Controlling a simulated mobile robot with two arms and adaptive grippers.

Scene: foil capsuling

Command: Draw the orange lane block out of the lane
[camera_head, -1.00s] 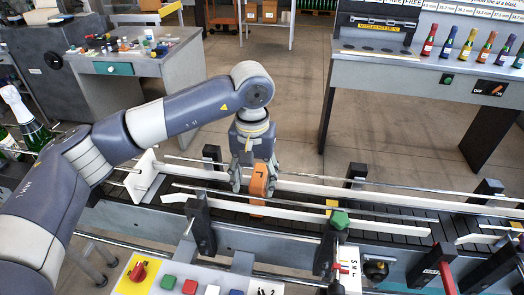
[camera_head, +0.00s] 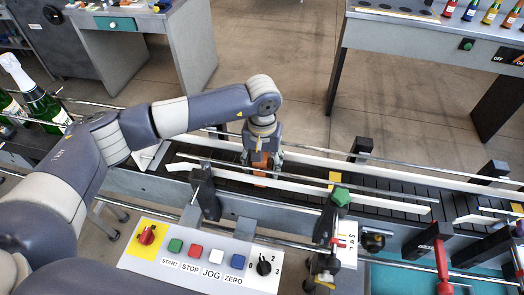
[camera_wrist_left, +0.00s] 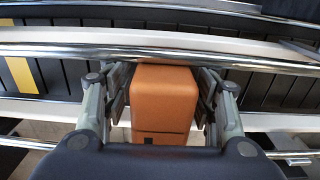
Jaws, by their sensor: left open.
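The orange lane block (camera_head: 260,181) stands in the conveyor lane (camera_head: 231,183), between the front and back guide rails. In the head view my left gripper (camera_head: 262,163) is over it and hides much of it. In the left wrist view the orange block (camera_wrist_left: 163,100) is between the two fingers of my left gripper (camera_wrist_left: 164,98), one finger close on each side. The gripper is open; whether the pads touch the block cannot be told. A chrome rail (camera_wrist_left: 60,50) passes across the block's far end in that view. My right gripper is not in view.
In front is a control panel (camera_head: 194,271) with colored buttons and a red knob (camera_head: 147,235). Black posts (camera_head: 205,192) and a green-knobbed clamp (camera_head: 340,197) stand along the lane. Dark bottles (camera_head: 42,104) stand at the left. The lane right of the gripper looks clear.

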